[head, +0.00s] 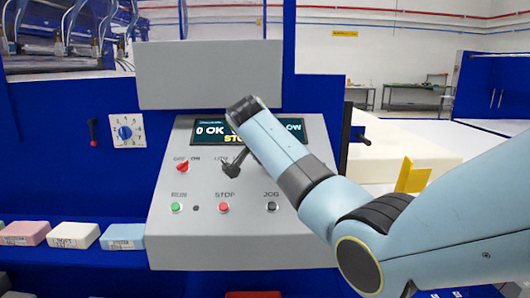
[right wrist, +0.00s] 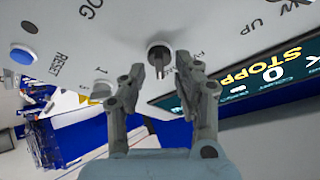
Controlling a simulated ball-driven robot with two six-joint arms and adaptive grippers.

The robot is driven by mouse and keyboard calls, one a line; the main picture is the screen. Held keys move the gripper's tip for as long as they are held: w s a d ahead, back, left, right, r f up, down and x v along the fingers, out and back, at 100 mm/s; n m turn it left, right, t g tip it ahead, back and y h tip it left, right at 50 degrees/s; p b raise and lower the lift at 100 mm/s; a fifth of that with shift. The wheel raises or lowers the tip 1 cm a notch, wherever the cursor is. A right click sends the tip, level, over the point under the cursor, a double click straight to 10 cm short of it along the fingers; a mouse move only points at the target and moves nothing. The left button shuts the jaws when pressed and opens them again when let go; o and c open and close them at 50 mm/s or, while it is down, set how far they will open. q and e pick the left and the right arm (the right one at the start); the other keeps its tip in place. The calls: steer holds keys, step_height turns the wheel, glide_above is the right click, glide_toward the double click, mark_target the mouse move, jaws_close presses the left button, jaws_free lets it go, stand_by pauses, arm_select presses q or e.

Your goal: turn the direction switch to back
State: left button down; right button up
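The sloped grey control panel (head: 240,250) stands in the middle of the head view. My right gripper (head: 232,170) reaches down to its upper part, and the arm hides some of the labels and controls there. In the right wrist view, a small dark knob with a light collar (right wrist: 158,50) sticks out of the panel face, just in front of the fingertips. Its labels are mostly hidden, so I cannot read whether it is the direction switch or where it points. The right gripper (right wrist: 168,72) is open, its fingers spread beside the knob. My left gripper is not in view.
The panel also bears a red OFF/ON switch (head: 183,168), green RUN (head: 176,207), red STOP (head: 223,207) and black JOG (head: 272,207) buttons. A display (head: 210,131) sits above. A blue button (right wrist: 22,54) is marked RESET. Foam blocks (head: 73,235) lie at left.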

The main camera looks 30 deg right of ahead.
steer(key=v, duration=1)
steer(key=shift+s+a, duration=0.2)
steer(key=shift+r, duration=0.1)
